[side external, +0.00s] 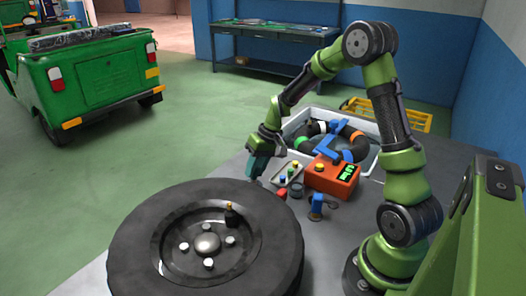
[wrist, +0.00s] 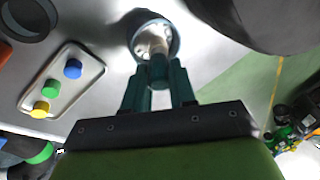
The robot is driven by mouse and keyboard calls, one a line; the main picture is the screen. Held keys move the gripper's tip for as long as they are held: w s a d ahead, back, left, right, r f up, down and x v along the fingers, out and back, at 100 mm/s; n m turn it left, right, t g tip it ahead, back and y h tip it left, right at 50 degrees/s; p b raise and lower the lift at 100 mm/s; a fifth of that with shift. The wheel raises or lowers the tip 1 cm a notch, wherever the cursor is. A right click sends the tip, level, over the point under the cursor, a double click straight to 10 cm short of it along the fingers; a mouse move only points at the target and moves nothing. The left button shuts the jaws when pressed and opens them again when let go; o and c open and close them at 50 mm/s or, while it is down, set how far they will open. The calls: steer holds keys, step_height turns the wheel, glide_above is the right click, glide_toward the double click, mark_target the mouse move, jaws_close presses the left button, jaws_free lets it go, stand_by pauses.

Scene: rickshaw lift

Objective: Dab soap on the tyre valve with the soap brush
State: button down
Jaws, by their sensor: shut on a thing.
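My gripper (side external: 258,172) is low over the grey bench, behind the tyre (side external: 285,235) and left of the small tray. Beyond the handle is a round, rimmed pot (wrist: 175,45) with pale contents. I cannot tell whether the brush is in the pot or above it. The tyre lies flat, and the valve (side external: 231,216), dark with an orange tip, stands up by its hub, apart from my gripper.
A tray (side external: 279,180) with yellow, green and blue pieces lies beside my gripper; it also shows in the wrist view (wrist: 87,93). An orange box (side external: 334,180), a blue-topped item (side external: 317,205) and a white crate (side external: 373,160) stand to the right.

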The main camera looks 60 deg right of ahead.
steer(key=shift+f, duration=0.65)
stand_by(1.2)
steer(key=shift+r, duration=3.6)
steer(key=shift+s+a, duration=0.2)
steer(key=shift+s+a+r+n+g, duration=1.05)
steer(key=shift+a+r, duration=1.9)
steer(key=shift+a, duration=1.65)
steer(key=shift+s+a+r+n+g, duration=0.65)
steer(key=shift+s+a+r+n, duration=0.75)
steer(key=shift+a+r, duration=2.35)
steer(key=x, duration=0.7)
steer(key=shift+w+h, duration=0.3)
steer(key=shift+w, duration=0.05)
